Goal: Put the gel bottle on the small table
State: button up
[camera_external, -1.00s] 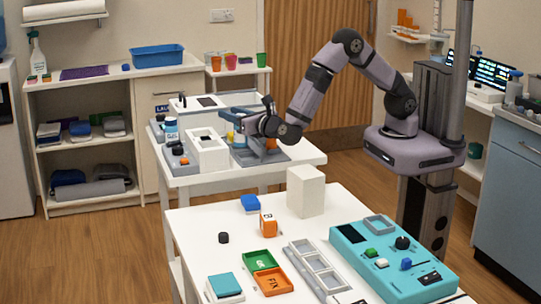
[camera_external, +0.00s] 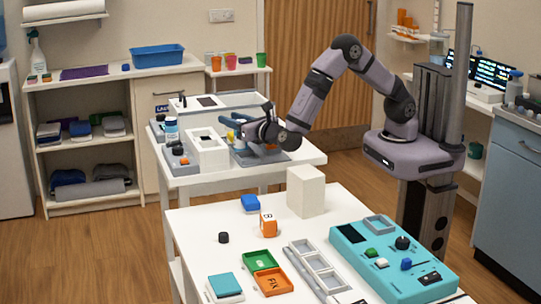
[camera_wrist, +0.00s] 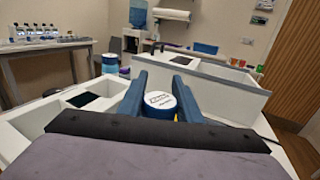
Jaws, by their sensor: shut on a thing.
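A white bottle with a blue label, apparently the gel bottle (camera_external: 171,131), stands upright on the rear white table (camera_external: 185,180), at its left. It also seems to show in the wrist view (camera_wrist: 110,64), beyond and left of my fingers. My gripper (camera_external: 232,121) is right of this bottle and apart from it, low over the rear table. In the wrist view my blue fingers (camera_wrist: 161,82) are shut on a round blue thing with a white printed top (camera_wrist: 159,101). A small white table (camera_external: 240,72) with coloured cups stands at the back wall; I cannot tell if it is the task's table.
A white open box (camera_external: 207,151) stands between the bottle and my gripper. A longer white box (camera_external: 212,104) lies behind. A tall white block (camera_external: 305,190) stands on the front table, with trays and a teal control panel (camera_external: 385,260).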

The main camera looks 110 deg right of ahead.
jog(key=shift+f, duration=0.1)
jog(key=o, duration=1.3)
jog(key=shift+a, duration=0.1)
jog(key=b+v, duration=0.2)
jog(key=v, duration=0.5)
